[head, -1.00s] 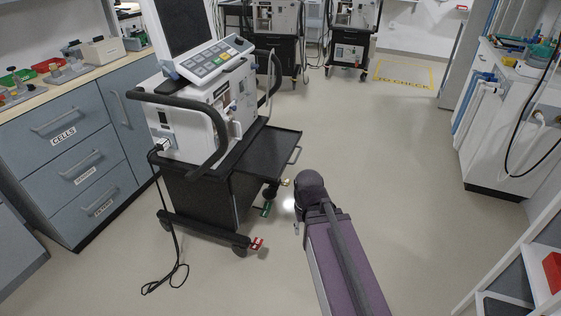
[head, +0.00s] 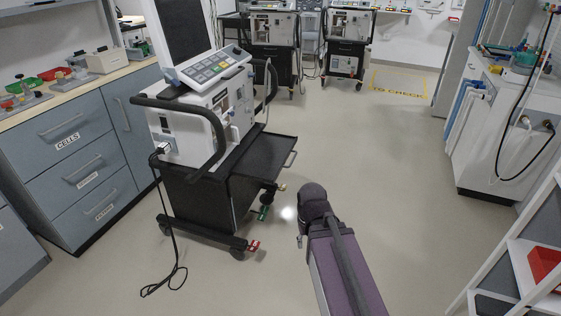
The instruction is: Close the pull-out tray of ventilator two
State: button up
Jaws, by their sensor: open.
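A ventilator on a black wheeled cart (head: 205,195) stands left of the middle, with a dark screen and a grey keypad (head: 210,68). Its black pull-out tray (head: 262,155) sticks out to the right, with a metal handle on its outer edge; its top is bare. Two more ventilators stand at the back, one at centre (head: 273,30) and one to its right (head: 346,40). I cannot read which number each bears. My purple arm shows in the lower middle, its dark joint below and right of the tray, apart from it. My gripper cannot be made out.
Blue-grey drawer cabinets (head: 75,150) with a loaded counter stand at left. A black power cable (head: 172,270) lies on the floor by the cart. A white unit with hoses (head: 500,135) and a shelf with a red bin (head: 543,265) stand at right. The floor between is clear.

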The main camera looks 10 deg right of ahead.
aim_at(264, 160)
jog(key=z, duration=0.1)
jog(key=i, duration=0.95)
jog(key=u, duration=0.05)
